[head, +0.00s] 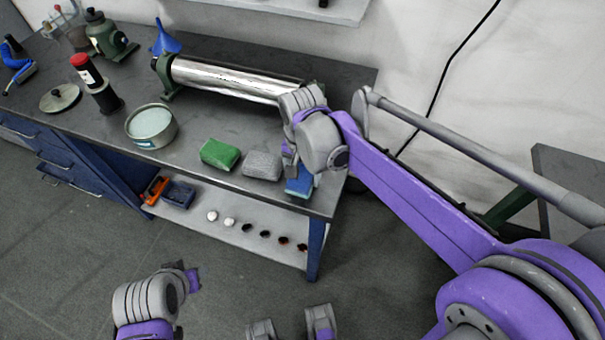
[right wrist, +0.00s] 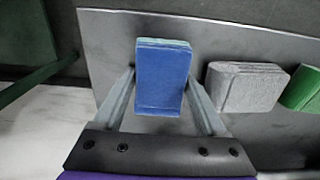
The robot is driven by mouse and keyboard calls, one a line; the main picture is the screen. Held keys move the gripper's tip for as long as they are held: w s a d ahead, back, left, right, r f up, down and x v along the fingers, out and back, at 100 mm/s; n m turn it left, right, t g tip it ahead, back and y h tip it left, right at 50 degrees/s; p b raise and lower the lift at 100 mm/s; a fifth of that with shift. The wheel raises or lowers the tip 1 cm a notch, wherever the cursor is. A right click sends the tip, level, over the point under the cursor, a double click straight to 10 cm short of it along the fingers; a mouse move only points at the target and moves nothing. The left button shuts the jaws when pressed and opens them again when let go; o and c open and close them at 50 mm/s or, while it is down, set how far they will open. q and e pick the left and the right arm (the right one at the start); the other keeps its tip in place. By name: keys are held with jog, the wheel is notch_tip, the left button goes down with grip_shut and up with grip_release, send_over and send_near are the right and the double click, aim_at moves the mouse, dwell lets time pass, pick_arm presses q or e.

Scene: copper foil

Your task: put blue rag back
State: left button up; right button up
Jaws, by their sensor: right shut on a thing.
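The blue rag (head: 299,184) is a folded block at the front right of the workbench, right of the grey rag. My right gripper (head: 290,168) reaches down over it from above. In the right wrist view the blue rag (right wrist: 162,78) sits between the two fingers of my right gripper (right wrist: 160,95), which is shut on it. I cannot tell whether the rag touches the bench top or hangs just above it. Part of my left arm shows at the bottom of the head view, but its gripper does not show clearly.
A grey rag (head: 262,165) and a green rag (head: 220,153) lie in a row on the workbench (head: 200,190). A lower shelf (head: 235,235) holds several small round items.

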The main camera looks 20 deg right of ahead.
aim_at(303, 174)
jog(key=o, duration=1.4)
jog(key=shift+s+a+f, duration=0.1)
jog(key=shift+s+f, duration=0.1)
jog(key=shift+f, duration=0.25)
jog(key=shift+r+p, duration=0.3)
jog(key=shift+r, duration=0.2)
notch_tip(303, 174, up, 12)
jog(key=p, duration=0.1)
jog(key=s+d+f+n, duration=0.1)
jog(key=s+f, duration=0.1)
jog(key=s+d+f+n+t, duration=0.1)
jog(key=s+f, duration=0.1)
jog(key=s+d+f+n+t, duration=0.1)
jog(key=s+d, duration=0.1)
jog(key=s, duration=0.1)
jog(key=shift+d+f, duration=0.1)
jog(key=shift+f, duration=0.3)
jog(key=s+d+f+n+t, duration=0.1)
jog(key=s+f, duration=0.1)
jog(key=s+f+n+t, duration=0.1)
jog(key=s+f, duration=0.2)
jog(key=s+d+f+n+t, duration=0.1)
jog(key=s+f, duration=0.2)
jog(key=shift+d+n, duration=0.35)
jog(key=shift+n, duration=0.05)
